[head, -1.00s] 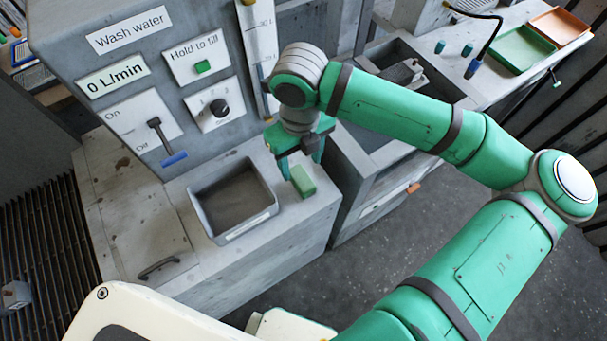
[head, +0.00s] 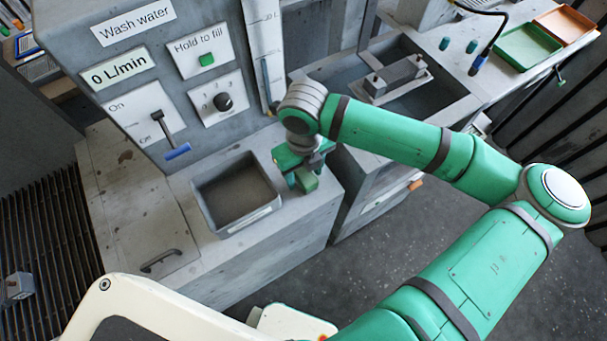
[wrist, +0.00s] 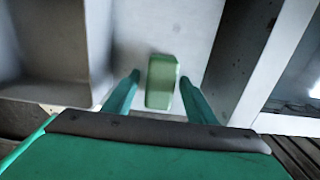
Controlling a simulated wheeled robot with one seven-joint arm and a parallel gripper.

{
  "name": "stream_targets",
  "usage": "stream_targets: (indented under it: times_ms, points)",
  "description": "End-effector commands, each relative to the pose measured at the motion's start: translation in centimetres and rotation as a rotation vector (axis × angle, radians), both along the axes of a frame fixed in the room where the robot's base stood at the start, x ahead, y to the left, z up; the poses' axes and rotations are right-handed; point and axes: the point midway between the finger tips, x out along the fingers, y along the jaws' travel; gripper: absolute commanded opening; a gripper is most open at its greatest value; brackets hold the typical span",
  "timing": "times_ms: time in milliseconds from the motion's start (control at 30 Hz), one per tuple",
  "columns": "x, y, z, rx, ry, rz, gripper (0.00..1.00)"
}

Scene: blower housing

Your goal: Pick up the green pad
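The green pad (head: 306,182) lies on the grey counter just right of the grey basin, near the counter's front edge. In the wrist view the pad (wrist: 161,82) is a pale green block between and slightly beyond my two fingertips. My gripper (wrist: 160,82) is open, with one finger on each side of the pad and a visible gap on both sides. In the head view my gripper (head: 304,172) is right over the pad and partly hides it. I cannot tell how far above the counter the fingertips are.
The grey basin (head: 206,213) stands close to the left of my gripper. A panel with a lever (head: 164,133) and a dial rises behind. A sink (head: 440,103) holding a grey part is to the right. Green (head: 527,50) and orange trays sit far right.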

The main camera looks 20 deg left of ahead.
Motion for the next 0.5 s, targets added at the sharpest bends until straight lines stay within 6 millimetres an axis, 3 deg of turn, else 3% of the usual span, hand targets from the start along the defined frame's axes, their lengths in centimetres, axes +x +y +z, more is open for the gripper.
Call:
stream_targets:
  times_ms: [33, 167, 500]
  points:
    - [0.00, 0.03, 0.01, 0.000, 0.000, 0.001, 0.38]
    - [-0.01, 0.05, 0.02, 0.000, 0.000, 0.001, 0.08]
    - [0.02, -0.04, 0.19, 0.000, 0.000, -0.001, 0.08]
